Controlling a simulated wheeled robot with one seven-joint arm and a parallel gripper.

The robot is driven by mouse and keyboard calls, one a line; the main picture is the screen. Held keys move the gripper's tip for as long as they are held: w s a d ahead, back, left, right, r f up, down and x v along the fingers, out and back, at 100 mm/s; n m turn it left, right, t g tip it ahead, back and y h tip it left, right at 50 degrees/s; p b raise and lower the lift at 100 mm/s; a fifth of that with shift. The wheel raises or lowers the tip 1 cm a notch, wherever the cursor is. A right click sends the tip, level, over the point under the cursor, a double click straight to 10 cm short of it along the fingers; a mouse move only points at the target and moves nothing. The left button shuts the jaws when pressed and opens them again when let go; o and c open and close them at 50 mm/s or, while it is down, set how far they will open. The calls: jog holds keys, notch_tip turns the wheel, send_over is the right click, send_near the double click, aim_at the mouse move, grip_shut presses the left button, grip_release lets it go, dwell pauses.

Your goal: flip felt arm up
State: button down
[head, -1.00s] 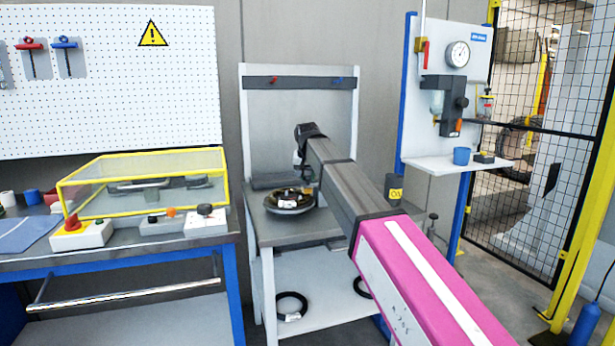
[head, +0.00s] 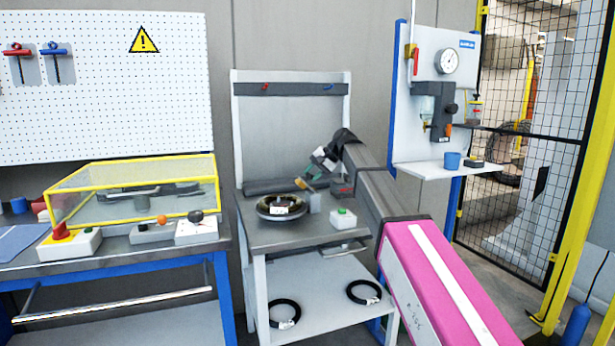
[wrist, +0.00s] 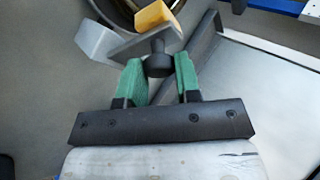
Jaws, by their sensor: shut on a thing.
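My gripper (head: 320,163) is at the right of the coil on the wrapping bench. In the wrist view my gripper's green fingers (wrist: 158,78) are shut on a round dark knob (wrist: 158,62). The knob sits on the grey felt arm (wrist: 150,42), which carries an orange-yellow felt pad (wrist: 152,15). In the head view the felt pad (head: 299,184) is just right of and above the coil (head: 283,207). The coil (wrist: 121,10) shows only partly at the top of the wrist view. The arm's exact tilt is hard to tell.
A grey block (head: 315,201) and a white box with a green button (head: 343,219) stand on the bench (head: 262,238). Two black rings, including one at the left (head: 285,313), lie on the lower shelf. A yellow-framed guard (head: 130,190) stands on the left table.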

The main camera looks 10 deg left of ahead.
jog(key=shift+w+d+f+m+g+y, duration=0.45)
jog(key=shift+d+y, duration=0.3)
jog(key=shift+y, duration=0.6)
jog(key=shift+w+d+f+m+g+y, duration=0.25)
jog(key=shift+w+d+g+y, duration=0.35)
jog(key=shift+y, duration=0.7)
jog(key=shift+w+d+f+m+g+y, duration=0.35)
jog(key=shift+d+g+y, duration=0.2)
jog(key=shift+d+y, duration=0.6)
jog(key=shift+a+r, duration=0.1)
jog(key=shift+a, duration=0.15)
jog(key=c, duration=0.8)
grip_release()
